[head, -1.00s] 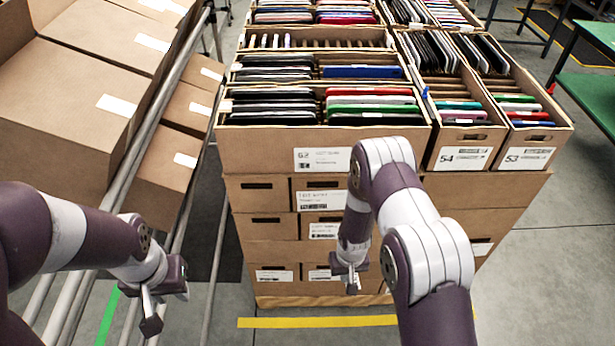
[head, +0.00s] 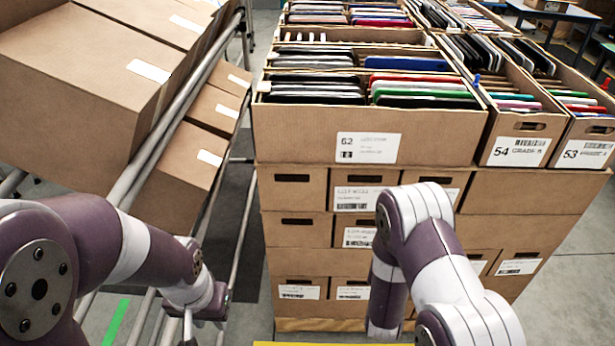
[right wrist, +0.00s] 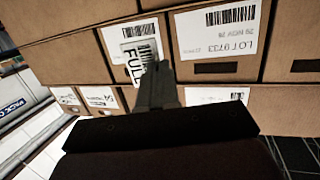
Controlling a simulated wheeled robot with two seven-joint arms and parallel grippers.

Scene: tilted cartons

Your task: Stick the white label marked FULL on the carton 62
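Carton 62 (head: 300,130) is an open brown box of upright sleeves on top of the stack in the head view. Its front bears a printed white label with 62. In the right wrist view, the white label marked FULL (right wrist: 128,62) shows tilted, at the tip of my right gripper (right wrist: 157,75), which appears shut on its edge. Lower cartons are behind it. In the head view the right gripper is hidden below my right forearm. My left gripper (head: 200,332) is at the bottom edge, cut off, with no object visible in it.
Cartons 54 (head: 508,150) and 53 (head: 585,155) stand right of carton 62. Labelled lower cartons (head: 290,255) form the stack beneath. A rack with metal rails (head: 150,150) holds tilted closed cartons (head: 85,85) at left. Open floor lies at right.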

